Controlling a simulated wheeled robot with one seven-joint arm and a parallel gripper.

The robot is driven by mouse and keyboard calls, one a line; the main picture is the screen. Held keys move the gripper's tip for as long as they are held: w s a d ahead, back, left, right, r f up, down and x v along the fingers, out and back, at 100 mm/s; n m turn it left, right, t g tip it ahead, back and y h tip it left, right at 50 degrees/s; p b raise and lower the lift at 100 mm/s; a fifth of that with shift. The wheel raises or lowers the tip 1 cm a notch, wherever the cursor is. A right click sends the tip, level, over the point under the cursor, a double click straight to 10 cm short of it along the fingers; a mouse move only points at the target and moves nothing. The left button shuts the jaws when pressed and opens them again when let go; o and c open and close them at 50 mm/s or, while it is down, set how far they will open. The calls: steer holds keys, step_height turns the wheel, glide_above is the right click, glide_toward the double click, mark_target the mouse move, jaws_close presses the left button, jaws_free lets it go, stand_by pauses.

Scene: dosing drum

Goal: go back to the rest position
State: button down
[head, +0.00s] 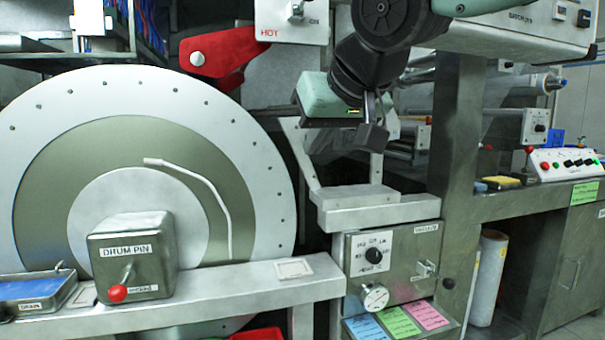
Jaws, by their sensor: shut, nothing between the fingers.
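My gripper (371,137) hangs at the upper middle of the head view, below my arm's black and pale green links. Its dark fingers point downward and are shut with nothing held. It is above and apart from the grey metal ledge (372,215) on top of the control box. My arm comes in from the top right and hides part of the machine behind it.
A large white and olive drum (233,115) fills the left. A "DRUM PIN" box (132,262) with a red-knobbed lever stands on the front rail (230,283). A red handle (215,52) lies left of my arm. A grey post (456,150) stands right. A button panel (566,164) is farther right.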

steer(key=s+d+f+n+g+h, duration=0.1)
steer(key=s+d+f+g, duration=0.25)
steer(key=s+f, duration=0.55)
steer(key=s+d+f+n+g+h, duration=0.15)
steer(key=s+d+f, duration=0.25)
steer(key=s+f, duration=0.5)
steer(key=s+d+f+g+h, duration=0.1)
steer(key=s+d+f+g, duration=0.35)
steer(key=f, duration=0.65)
step_height(320, 180, up, 25)
steer(key=s+p, duration=0.1)
steer(key=p, duration=2.4)
steer(key=shift+s+f+t, duration=0.2)
steer(key=shift+s+t, duration=0.15)
steer(key=shift+s, duration=0.05)
